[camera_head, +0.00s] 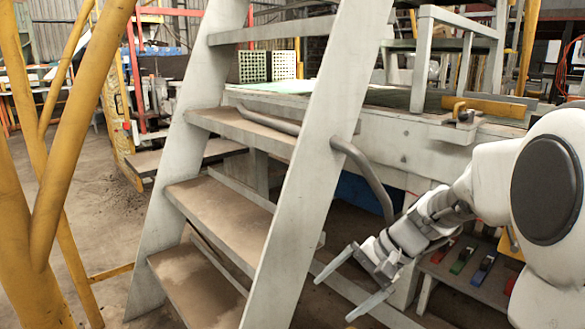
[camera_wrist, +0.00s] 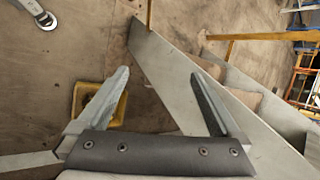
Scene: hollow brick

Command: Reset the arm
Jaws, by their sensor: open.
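My gripper (camera_head: 352,289) is at the lower middle of the head view, with its two fingers spread apart and nothing between them. My white arm (camera_head: 493,170) reaches in from the right edge and angles down to the left. In the wrist view my gripper (camera_wrist: 158,90) shows two grey fingers wide apart, with the floor and part of the stair's side rail (camera_wrist: 165,75) beyond them. The fingertips in the head view are just right of the grey metal stair (camera_head: 325,130). I cannot tell how far apart the fingers and the stair are.
The stair's brown treads (camera_head: 230,215) lie left of my gripper. A yellow frame (camera_head: 45,215) stands at the far left. A workbench (camera_head: 400,140) is behind my arm. A low shelf (camera_head: 470,284) with several coloured items is under it. Bare floor (camera_head: 95,180) shows between frame and stair.

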